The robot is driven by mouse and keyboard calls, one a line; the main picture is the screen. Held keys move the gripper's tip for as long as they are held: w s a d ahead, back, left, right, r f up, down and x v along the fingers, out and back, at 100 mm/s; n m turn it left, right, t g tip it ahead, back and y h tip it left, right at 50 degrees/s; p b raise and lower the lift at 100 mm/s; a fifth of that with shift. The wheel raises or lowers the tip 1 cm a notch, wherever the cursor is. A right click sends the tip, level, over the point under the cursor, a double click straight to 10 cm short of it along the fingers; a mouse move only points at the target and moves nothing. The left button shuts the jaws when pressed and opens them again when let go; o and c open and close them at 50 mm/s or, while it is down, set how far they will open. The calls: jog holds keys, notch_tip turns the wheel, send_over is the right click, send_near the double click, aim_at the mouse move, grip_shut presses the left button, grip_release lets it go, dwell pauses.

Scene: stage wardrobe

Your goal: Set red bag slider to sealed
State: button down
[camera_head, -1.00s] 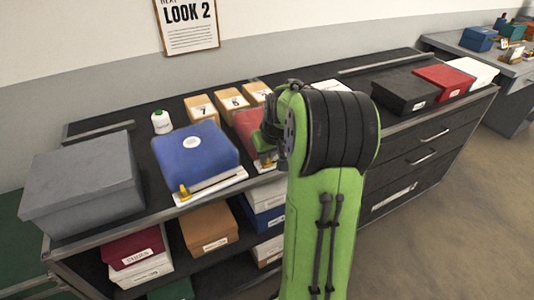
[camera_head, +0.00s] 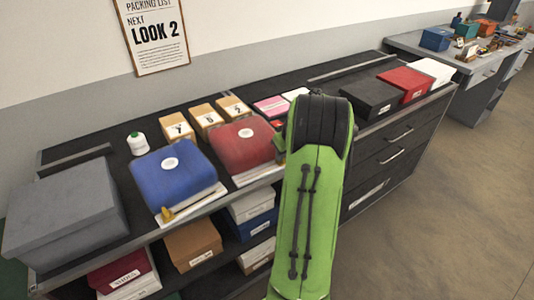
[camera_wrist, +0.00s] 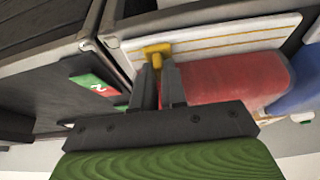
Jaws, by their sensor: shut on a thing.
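The red bag (camera_head: 243,145) lies on the dark counter on a white base, to the right of the blue bag (camera_head: 172,178). In the wrist view, the red bag (camera_wrist: 222,80) shows beside its white board with yellow lines (camera_wrist: 220,38). Its yellow slider (camera_wrist: 156,50) is at the left end of that board, the end away from the blue bag (camera_wrist: 300,92). My gripper (camera_wrist: 160,76) is shut on the slider, one finger on either side of its stem. In the head view my arm hides the slider and most of the gripper.
A red and green marker (camera_wrist: 97,83) lies near the fingers. Numbered boxes (camera_head: 207,117) and a pink box (camera_head: 270,107) stand behind the red bag. A grey box (camera_head: 65,210) is at the left; black (camera_head: 370,98) and red (camera_head: 405,83) boxes are at the right.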

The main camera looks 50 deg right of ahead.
jog(key=shift+s+d, duration=0.3)
jog(key=shift+d, duration=0.6)
jog(key=c, duration=1.2)
grip_release()
jog(key=shift+o, duration=0.2)
jog(key=p+v, duration=0.4)
jog(key=v, duration=1.1)
jog(key=shift+s+r+p, duration=0.15)
jog(key=shift+r+p, duration=0.15)
jog(key=shift+r, duration=0.05)
jog(key=shift+a, duration=0.1)
